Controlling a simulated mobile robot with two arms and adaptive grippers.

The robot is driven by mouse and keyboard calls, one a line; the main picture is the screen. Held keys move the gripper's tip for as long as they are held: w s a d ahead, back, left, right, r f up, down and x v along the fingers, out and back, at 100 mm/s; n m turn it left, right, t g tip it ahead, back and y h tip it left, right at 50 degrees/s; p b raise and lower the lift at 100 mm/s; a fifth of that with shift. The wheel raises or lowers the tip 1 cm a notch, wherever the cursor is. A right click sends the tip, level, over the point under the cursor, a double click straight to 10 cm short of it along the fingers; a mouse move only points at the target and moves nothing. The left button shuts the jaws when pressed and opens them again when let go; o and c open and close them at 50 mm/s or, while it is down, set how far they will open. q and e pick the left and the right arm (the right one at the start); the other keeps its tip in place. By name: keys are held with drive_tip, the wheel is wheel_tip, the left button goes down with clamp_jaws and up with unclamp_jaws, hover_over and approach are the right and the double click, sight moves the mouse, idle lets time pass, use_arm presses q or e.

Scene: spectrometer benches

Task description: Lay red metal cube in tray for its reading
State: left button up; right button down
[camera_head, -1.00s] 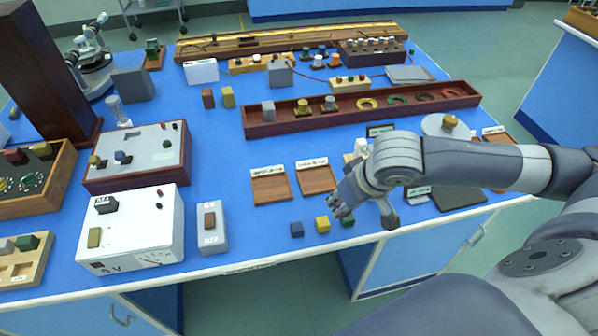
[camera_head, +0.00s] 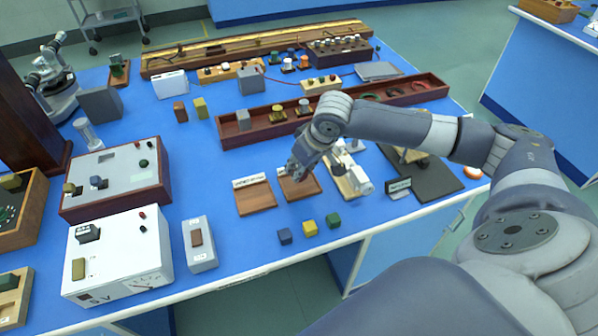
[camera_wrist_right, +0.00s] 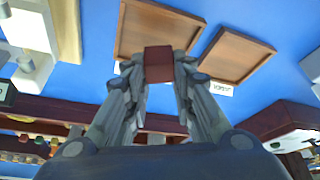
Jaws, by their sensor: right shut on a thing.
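The red metal cube (camera_wrist_right: 158,65) is pinched between the fingertips of my right gripper (camera_wrist_right: 158,75) in the wrist view. In the head view my right gripper (camera_head: 292,170) is over the back part of the right-hand wooden tray (camera_head: 302,190), and the cube is hidden there. In the wrist view this tray (camera_wrist_right: 185,40) lies beyond the cube, which overlaps its surface in the picture; its height above the tray is hard to tell. A second wooden tray (camera_head: 256,199) lies to the left, with a label behind it. My left gripper is not in view.
Blue (camera_head: 285,236), yellow (camera_head: 310,228) and green (camera_head: 333,220) cubes stand near the bench's front edge. A long wooden box (camera_head: 335,108) lies behind the trays. A white-topped instrument (camera_head: 348,176) is close on the right. A grey switch box (camera_head: 199,244) stands left.

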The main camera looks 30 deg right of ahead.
drive_tip(key=shift+w+d, duration=0.1)
drive_tip(key=shift+w, duration=0.2)
drive_tip(key=shift+w+f, duration=0.15)
drive_tip(key=shift+f, duration=0.15)
wheel_tip(320, 180, down, 3)
drive_tip(key=shift+r+p, duration=0.2)
drive_tip(key=shift+p, duration=0.1)
drive_tip(key=shift+f, duration=0.2)
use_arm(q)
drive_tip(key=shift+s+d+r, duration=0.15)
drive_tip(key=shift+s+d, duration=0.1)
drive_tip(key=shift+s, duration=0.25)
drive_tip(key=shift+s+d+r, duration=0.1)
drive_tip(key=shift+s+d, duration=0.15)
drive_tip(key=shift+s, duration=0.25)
